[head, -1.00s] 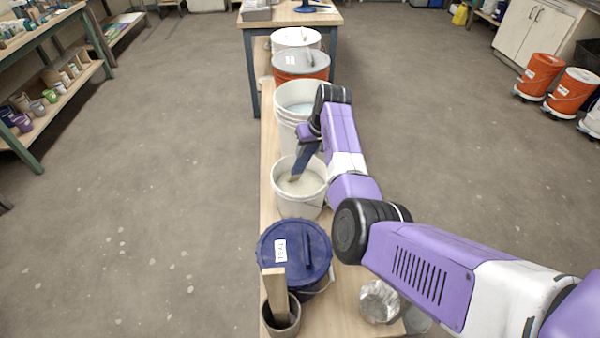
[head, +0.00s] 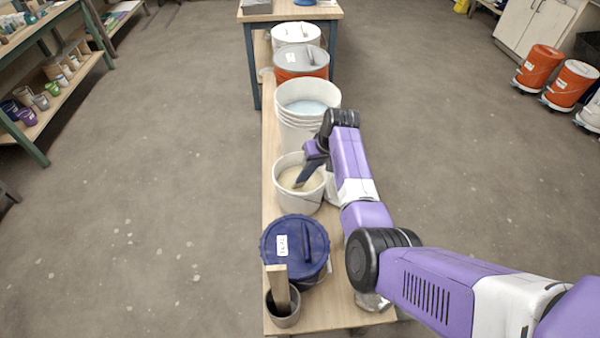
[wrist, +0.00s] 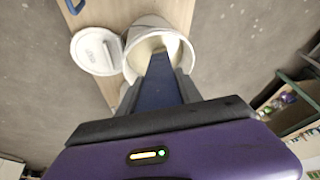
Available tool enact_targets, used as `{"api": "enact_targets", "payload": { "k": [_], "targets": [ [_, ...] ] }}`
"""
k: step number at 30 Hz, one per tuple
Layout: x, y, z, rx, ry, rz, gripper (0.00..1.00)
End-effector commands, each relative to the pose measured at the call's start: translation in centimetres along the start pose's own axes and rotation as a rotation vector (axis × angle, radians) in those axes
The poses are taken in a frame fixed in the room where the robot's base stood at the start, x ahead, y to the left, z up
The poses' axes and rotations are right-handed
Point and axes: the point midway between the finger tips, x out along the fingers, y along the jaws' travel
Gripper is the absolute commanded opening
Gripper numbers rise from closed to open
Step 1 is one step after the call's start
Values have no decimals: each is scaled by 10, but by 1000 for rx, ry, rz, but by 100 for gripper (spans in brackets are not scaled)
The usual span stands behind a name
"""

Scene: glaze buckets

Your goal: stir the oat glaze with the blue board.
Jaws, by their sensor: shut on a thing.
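The blue board (head: 312,172) slants down from my gripper (head: 317,152) into an open white bucket (head: 299,203) on the bench. The bucket holds pale beige glaze (head: 287,178), and the board's lower end is inside the rim, at or in the glaze. Its exact depth is hidden. In the wrist view, the blue board (wrist: 159,82) runs from between my gripper's fingers toward the white bucket (wrist: 140,50). My gripper is shut on the board's upper end, above the bucket.
A blue-lidded bucket (head: 282,262) and a pot with a wooden piece (head: 283,312) stand nearer on the bench. Taller white buckets (head: 300,130) and a grey-lidded orange bucket (head: 300,72) stand behind. A white lid (wrist: 97,52) shows in the wrist view. Floor left is clear.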

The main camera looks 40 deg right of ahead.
Motion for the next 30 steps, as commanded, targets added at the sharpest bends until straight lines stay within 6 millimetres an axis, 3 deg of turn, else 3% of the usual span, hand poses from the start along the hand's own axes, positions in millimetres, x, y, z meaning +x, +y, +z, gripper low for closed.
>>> {"api": "enact_targets", "payload": {
  "k": [10, 30],
  "targets": [
    [3, 18, -17, 1, 3, -1, 0],
    [-48, 18, -18, 1, 3, 0, 0]
  ]
}}
